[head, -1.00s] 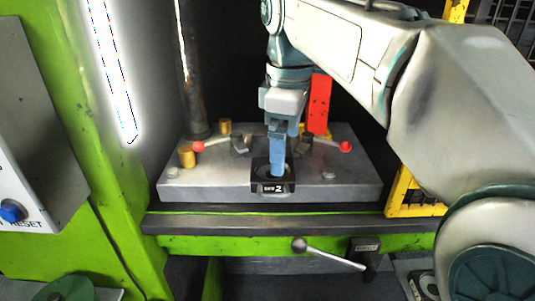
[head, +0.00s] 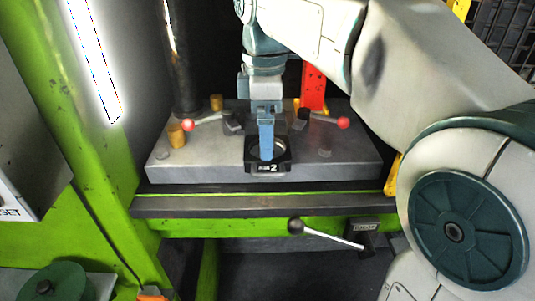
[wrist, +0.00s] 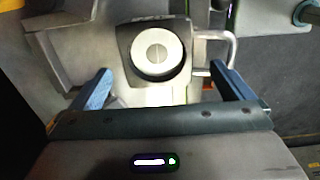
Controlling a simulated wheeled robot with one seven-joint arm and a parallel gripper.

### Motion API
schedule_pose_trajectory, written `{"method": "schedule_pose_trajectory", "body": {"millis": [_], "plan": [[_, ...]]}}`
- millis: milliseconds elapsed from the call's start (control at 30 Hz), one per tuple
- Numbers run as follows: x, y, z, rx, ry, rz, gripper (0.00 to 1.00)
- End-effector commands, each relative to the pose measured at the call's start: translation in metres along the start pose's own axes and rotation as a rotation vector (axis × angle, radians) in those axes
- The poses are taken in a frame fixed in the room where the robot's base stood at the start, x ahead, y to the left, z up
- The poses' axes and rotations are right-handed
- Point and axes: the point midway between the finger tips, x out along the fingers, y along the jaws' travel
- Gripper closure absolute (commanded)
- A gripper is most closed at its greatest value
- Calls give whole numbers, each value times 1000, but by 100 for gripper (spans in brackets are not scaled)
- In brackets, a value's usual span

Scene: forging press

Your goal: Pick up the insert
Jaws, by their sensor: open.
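The insert (head: 283,168) is a small dark square block marked "2" with a round opening. It sits at the front middle of the grey die plate (head: 205,169). In the wrist view the insert (wrist: 126,42) shows as a dark frame around a bright round metal face, just beyond the fingertips. My gripper (head: 266,157) points down over the insert in the head view and hides part of its opening. In the wrist view my gripper (wrist: 162,78) is open, with the blue fingers wide apart and nothing between them. I cannot tell the exact gap to the insert.
Red-knobbed clamp levers stand left (head: 188,125) and right (head: 343,123) of the insert. Brass posts (head: 176,135) are at the plate's left. A red upright (head: 313,88) stands behind. A black-knobbed lever (head: 296,226) projects below the front edge. The green press frame (head: 100,150) closes the left side.

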Motion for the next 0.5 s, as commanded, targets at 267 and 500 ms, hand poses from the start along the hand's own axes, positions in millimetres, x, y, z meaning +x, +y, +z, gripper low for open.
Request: {"method": "schedule_pose_trajectory", "body": {"millis": [267, 500], "plan": [[38, 3, 3, 2, -1, -2, 0], [46, 4, 3, 2, 0, 0, 0]]}}
